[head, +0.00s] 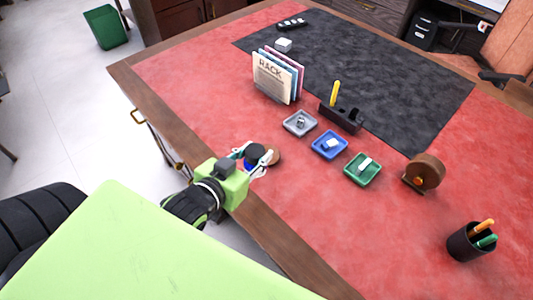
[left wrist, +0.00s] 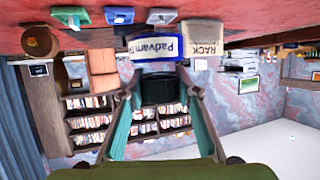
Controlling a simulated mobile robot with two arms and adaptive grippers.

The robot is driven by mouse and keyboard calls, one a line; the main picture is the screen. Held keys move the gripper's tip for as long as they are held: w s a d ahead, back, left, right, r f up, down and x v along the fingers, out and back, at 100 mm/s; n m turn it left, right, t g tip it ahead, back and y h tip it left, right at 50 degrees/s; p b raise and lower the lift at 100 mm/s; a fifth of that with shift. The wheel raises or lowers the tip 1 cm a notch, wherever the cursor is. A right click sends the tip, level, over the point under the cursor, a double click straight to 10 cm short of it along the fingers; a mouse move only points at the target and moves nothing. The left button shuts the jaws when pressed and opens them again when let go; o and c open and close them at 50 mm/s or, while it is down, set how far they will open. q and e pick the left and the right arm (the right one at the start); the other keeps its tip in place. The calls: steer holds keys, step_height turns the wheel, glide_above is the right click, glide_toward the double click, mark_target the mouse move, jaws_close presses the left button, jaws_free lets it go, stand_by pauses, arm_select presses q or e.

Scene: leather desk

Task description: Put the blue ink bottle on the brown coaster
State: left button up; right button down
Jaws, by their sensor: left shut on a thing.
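The blue ink bottle (head: 250,163) has a black cap and is near the desk's left front edge. In the left wrist view the bottle (left wrist: 153,46) shows its white label, upside down because that view is inverted, so it looks upright. My left gripper (head: 257,163) is shut on it, with a finger on each side. The brown coaster (head: 274,157) shows just right of the bottle, partly hidden by the bottle and a finger. I cannot tell whether the bottle touches the desk or the coaster. My right gripper is not in view.
Grey (head: 300,123), blue (head: 318,146) and green (head: 352,172) trays lie right of the coaster. A card rack (head: 272,80) and black holder (head: 345,121) stand behind. A tape dispenser (head: 427,172) and pen cup (head: 462,245) are at right. Red desktop (head: 300,200) nearby is bare.

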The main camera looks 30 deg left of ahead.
arm_select(q)
steer(key=shift+s+a+r+n+y, duration=0.1)
steer(key=shift+a+r+n+y, duration=0.1)
steer(key=shift+r+n+y, duration=0.35)
steer(key=shift+w+a, duration=0.1)
steer(key=shift+w, duration=0.25)
steer(key=w+a+f, duration=0.1)
steer(key=w+f, duration=0.2)
steer(key=w, duration=0.1)
steer(key=w+a+f+p, duration=0.1)
steer(key=w+f, duration=0.2)
steer(key=w, duration=0.1)
steer(key=w+a+f+p, duration=0.1)
steer(key=w+f, duration=0.2)
steer(key=w, duration=0.1)
steer(key=shift+w+a+f, duration=0.1)
steer(key=shift+w+f, duration=0.1)
steer(key=shift+w, duration=0.05)
step_height(320, 180, down, 3)
steer(key=shift+r+p, duration=0.1)
steer(key=shift+p, duration=0.3)
steer(key=shift+f, duration=0.25)
